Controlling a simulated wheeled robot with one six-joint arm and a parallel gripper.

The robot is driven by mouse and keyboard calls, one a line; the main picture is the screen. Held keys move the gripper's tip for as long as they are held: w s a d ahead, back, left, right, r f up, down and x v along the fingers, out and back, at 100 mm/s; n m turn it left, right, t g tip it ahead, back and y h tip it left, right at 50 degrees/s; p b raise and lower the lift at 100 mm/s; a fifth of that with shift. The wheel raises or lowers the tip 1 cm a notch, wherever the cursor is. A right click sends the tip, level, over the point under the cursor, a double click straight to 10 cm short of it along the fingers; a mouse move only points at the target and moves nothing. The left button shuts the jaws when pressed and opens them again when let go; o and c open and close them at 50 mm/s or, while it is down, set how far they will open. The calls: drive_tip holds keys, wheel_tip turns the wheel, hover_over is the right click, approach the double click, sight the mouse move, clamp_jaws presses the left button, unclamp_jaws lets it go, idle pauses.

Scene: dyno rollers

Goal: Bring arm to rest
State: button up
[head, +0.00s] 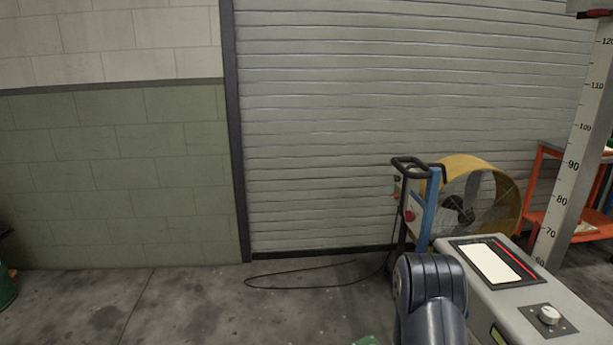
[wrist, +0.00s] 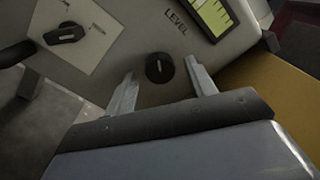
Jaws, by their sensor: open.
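My gripper (wrist: 160,88) shows in the wrist view with its two fingers spread apart. It is open and holds nothing. A small black knob (wrist: 159,68) on a grey panel (wrist: 130,40) appears between the fingertips; I cannot tell whether they touch it. In the head view my dark arm (head: 432,295) stands at the bottom, left of the grey console (head: 540,290). The gripper itself is hidden in that view.
The console top has a white screen (head: 490,262) and a round knob (head: 549,315). The panel also has a rotary switch (wrist: 66,34) and a green display (wrist: 207,15). Behind stand a trolley (head: 412,205) and a yellow fan (head: 475,190). Floor (head: 180,305) at left is mostly clear, with a black cable.

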drive_tip(key=a+m+b, duration=0.9)
drive_tip(key=m+b, duration=0.1)
drive_tip(key=shift+s+a, duration=0.15)
drive_tip(key=shift+a, duration=0.1)
idle(2.4)
drive_tip(key=shift+r+y, duration=0.1)
drive_tip(key=shift+y, duration=0.2)
